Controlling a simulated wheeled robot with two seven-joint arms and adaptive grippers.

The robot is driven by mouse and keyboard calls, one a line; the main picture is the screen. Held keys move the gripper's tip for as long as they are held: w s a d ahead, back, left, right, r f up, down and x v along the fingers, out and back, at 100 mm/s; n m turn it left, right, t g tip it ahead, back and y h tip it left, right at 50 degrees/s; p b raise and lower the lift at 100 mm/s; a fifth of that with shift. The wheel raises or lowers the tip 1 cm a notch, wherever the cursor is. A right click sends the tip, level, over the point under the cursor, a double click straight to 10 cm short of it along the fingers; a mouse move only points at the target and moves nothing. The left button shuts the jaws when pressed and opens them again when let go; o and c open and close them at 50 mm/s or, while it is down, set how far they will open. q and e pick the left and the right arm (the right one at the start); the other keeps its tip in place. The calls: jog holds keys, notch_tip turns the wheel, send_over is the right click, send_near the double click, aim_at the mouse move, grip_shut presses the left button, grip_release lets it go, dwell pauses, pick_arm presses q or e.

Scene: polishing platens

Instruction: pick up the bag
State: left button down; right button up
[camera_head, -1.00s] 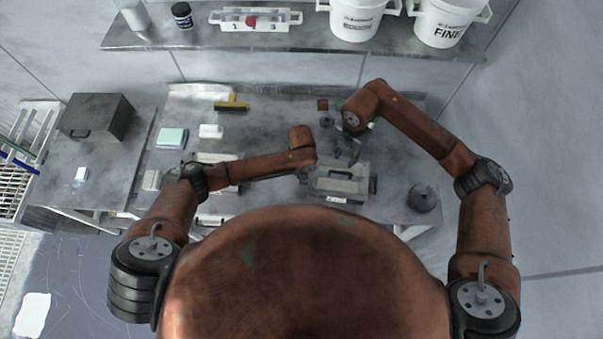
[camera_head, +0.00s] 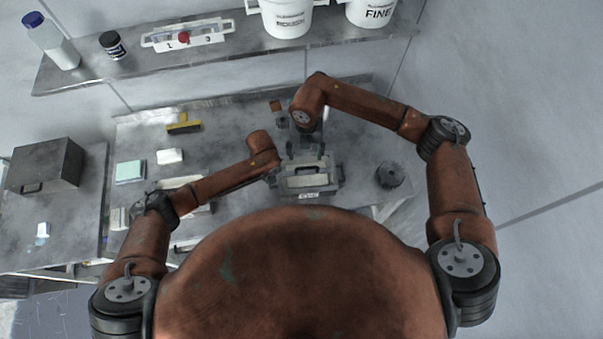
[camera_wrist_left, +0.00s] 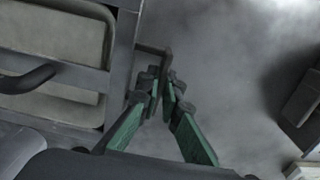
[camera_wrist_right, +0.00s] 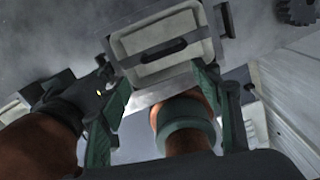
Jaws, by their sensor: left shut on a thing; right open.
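I cannot make out a bag for certain in any view. A grey metal box with a pale recessed top (camera_head: 308,183) stands at the front of the bench; it also shows in the left wrist view (camera_wrist_left: 60,95) and right wrist view (camera_wrist_right: 160,50). My left gripper (camera_wrist_left: 160,88) is closed on a dark bar-like bracket (camera_wrist_left: 150,50) at the box's side. My right gripper (camera_head: 305,150) is above the far side of the box. In the right wrist view its green fingers (camera_wrist_right: 172,95) are wide apart, with nothing gripped between them.
A dark toothed round part (camera_head: 390,175) stands right of the box. A yellow-handled brush (camera_head: 184,125), a white block (camera_head: 170,156) and a pale green pad (camera_head: 130,172) lie on the left. A shelf (camera_head: 215,58) with buckets runs behind the bench. A dark case (camera_head: 45,168) is far left.

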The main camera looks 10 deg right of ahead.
aim_at(307, 168)
jog(key=o, duration=0.3)
jog(key=shift+f+n, duration=0.3)
jog(key=shift+n, duration=0.4)
jog(key=o, duration=0.4)
notch_tip(307, 168, down, 6)
jog(key=shift+w+d+f, duration=0.1)
jog(key=shift+d+f, duration=0.1)
jog(key=shift+f, duration=1.25)
jog(key=shift+w+d+f, duration=0.1)
jog(key=shift+d+f, duration=0.05)
jog(key=shift+f, duration=1.25)
